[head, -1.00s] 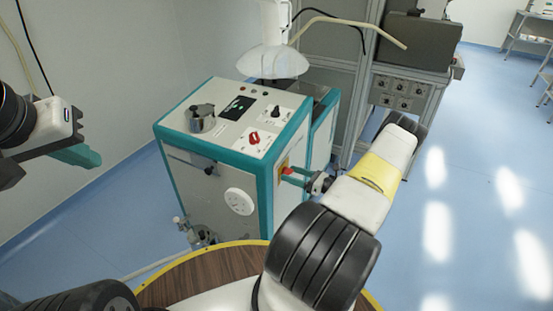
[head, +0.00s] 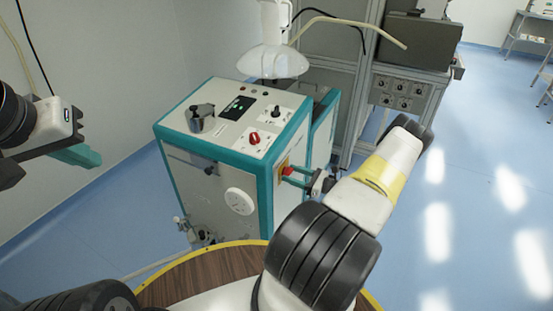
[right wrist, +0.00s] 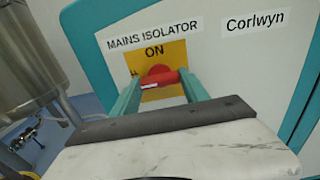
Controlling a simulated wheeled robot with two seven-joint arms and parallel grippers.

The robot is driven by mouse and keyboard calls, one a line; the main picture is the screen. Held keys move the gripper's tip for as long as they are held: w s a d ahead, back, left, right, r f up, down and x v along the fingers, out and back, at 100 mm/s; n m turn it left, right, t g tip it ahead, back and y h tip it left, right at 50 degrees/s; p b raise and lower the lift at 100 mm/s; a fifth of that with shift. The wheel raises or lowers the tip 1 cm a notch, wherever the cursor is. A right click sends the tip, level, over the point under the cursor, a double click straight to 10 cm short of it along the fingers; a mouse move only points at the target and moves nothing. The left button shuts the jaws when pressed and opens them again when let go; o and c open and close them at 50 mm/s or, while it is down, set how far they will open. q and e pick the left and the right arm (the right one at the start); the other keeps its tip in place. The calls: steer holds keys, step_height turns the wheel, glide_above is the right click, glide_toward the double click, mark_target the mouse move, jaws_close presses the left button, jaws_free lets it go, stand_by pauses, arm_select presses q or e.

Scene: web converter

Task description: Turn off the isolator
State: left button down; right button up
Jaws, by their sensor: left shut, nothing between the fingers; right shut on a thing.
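The mains isolator (right wrist: 161,76) is a red rotary handle on a yellow plate marked ON, below a MAINS ISOLATOR label. Its red handle lies nearly level in the right wrist view, with a white mark toward its left end. It also shows on the side of the teal and white machine in the head view (head: 287,171). My right gripper (right wrist: 162,82) has its teal fingers on either side of the handle, shut on it. In the head view my right gripper (head: 293,176) reaches the machine's side. My left gripper (head: 80,156) is shut and empty, away from the machine.
The machine (head: 266,203) carries knobs and a small display on top, and a round white dial on its front. A grey cabinet (head: 407,95) stands behind it. A round wooden top (head: 212,272) is in the foreground. Blue floor is clear at right.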

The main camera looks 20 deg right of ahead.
steer(key=o, duration=1.4)
steer(key=v, duration=0.7)
steer(key=shift+s+d, duration=0.25)
steer(key=shift+d, duration=0.05)
